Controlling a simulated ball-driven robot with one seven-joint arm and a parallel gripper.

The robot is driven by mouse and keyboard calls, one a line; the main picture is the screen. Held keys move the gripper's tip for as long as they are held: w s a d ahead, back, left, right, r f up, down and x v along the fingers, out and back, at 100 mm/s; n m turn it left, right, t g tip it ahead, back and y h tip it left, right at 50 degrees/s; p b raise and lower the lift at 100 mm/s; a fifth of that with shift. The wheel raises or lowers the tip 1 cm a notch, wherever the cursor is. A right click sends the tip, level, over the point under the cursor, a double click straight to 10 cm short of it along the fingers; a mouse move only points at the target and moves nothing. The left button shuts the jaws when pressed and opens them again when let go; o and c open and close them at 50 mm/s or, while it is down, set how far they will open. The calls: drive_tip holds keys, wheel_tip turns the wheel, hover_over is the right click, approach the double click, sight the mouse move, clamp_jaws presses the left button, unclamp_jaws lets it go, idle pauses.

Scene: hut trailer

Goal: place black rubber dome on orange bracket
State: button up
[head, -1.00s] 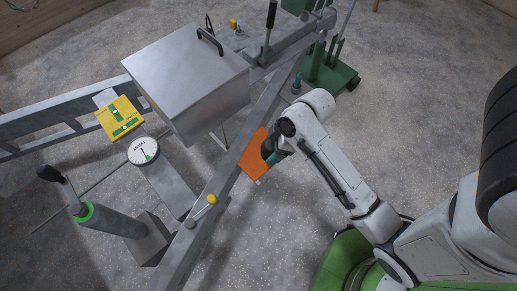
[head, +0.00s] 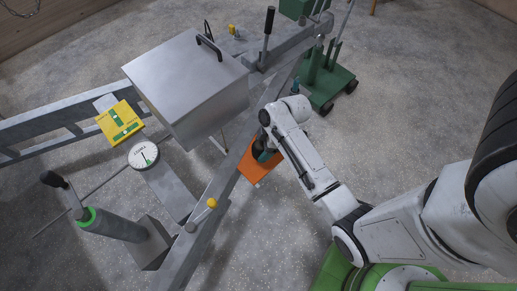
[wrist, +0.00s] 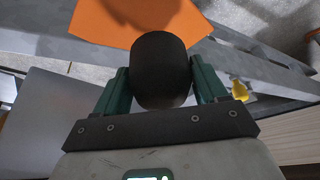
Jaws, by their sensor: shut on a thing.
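The black rubber dome (wrist: 161,70) sits between the two green fingers of my gripper (wrist: 160,82) in the wrist view. My gripper is shut on it. In the head view my gripper (head: 262,153) is over the orange bracket (head: 258,172), and the dome is mostly hidden by my wrist. The orange bracket is a flat plate fixed to the side of the grey beam. In the wrist view the bracket (wrist: 100,24) lies beyond the dome, with a shadow on it. I cannot tell whether dome and bracket touch.
A grey metal box (head: 185,75) with a black handle stands left of the beam (head: 223,178). A yellow-knobbed pin (head: 212,203) is on the beam below the bracket. A green wheeled stand (head: 325,80) is at the upper right.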

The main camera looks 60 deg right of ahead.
sight(259, 146)
drive_tip(key=w+f, duration=0.1)
drive_tip(key=w+d+f, duration=0.1)
drive_tip(key=shift+f, duration=0.35)
drive_tip(key=shift+w+f+b, duration=0.15)
drive_tip(key=shift+f+b, duration=0.15)
drive_tip(key=shift+f, duration=1.35)
drive_tip(key=shift+f, duration=0.15)
drive_tip(key=o, duration=1)
drive_tip(key=shift+o, duration=0.2)
drive_tip(key=v, duration=1.1)
drive_tip(key=s+a+r+m+g+h, duration=0.1)
drive_tip(key=s+a+r+m, duration=0.2)
drive_tip(key=a, duration=0.4)
drive_tip(key=s+a+r+m+g+h, duration=0.1)
drive_tip(key=s+a+r+m, duration=0.2)
drive_tip(key=s+a, duration=0.4)
drive_tip(key=shift+s+r+m+g+h+p, duration=0.3)
drive_tip(key=shift+s+m+h+p, duration=0.15)
drive_tip(key=shift+m, duration=0.45)
